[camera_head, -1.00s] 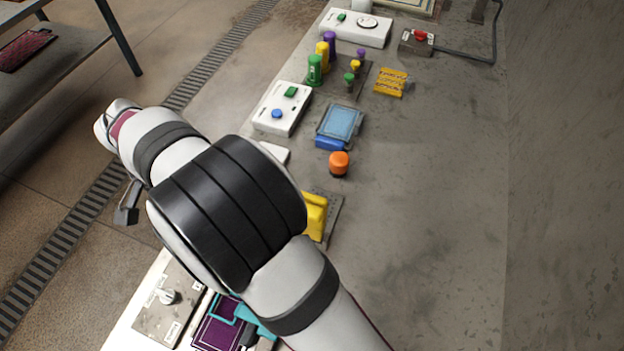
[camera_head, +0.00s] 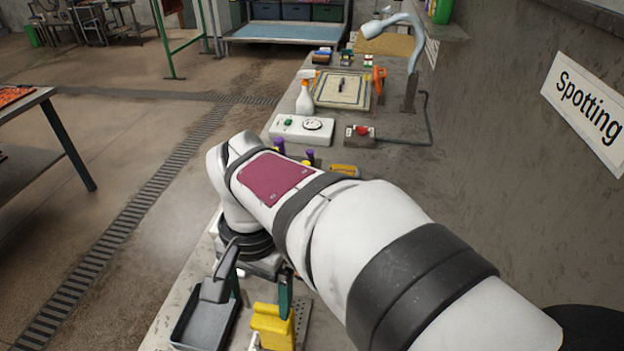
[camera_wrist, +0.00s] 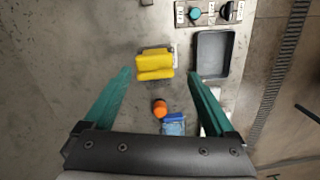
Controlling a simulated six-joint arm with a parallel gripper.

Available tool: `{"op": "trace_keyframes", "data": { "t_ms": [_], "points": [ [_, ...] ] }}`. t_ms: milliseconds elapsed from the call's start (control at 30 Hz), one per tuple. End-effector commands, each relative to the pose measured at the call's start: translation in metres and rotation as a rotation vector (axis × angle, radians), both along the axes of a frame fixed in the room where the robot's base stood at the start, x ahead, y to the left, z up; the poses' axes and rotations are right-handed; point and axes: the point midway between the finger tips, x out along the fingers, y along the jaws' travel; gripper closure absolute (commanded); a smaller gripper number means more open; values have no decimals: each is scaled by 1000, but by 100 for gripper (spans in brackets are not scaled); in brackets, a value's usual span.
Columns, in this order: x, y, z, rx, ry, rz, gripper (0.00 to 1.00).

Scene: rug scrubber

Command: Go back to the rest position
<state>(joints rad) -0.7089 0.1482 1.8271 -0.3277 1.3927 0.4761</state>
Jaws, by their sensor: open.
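My gripper (camera_wrist: 159,76) is open, with its two teal fingers wide apart and nothing held between them. In the head view my gripper (camera_head: 260,285) hangs from the wrist over the near part of the bench and is partly hidden by my arm. A yellow block-like object (camera_wrist: 154,64) stands on the bench below and ahead of the fingers; it also shows in the head view (camera_head: 272,325). An orange-topped item (camera_wrist: 160,109) and a blue item (camera_wrist: 174,125) lie on the bench beneath the gripper.
A grey tray (camera_wrist: 213,54) lies right of the yellow object. A teal knob (camera_wrist: 195,13) sits on a panel beyond. Farther along the bench are a white control box (camera_head: 302,129), a red button box (camera_head: 360,135), a spray bottle (camera_head: 305,97) and a lamp (camera_head: 412,60). A wall stands right.

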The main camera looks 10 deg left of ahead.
Motion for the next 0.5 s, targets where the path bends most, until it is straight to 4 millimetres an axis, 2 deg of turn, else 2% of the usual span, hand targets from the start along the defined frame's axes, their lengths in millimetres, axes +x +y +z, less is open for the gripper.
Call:
{"op": "trace_keyframes", "data": {
  "t_ms": [100, 200, 500],
  "points": [
    [-1, -18, 3, 5, 2, -19, 10],
    [-2, -27, 4, 7, 3, -26, 10],
    [-2, -29, 4, 8, 4, -27, 10]
  ]
}}
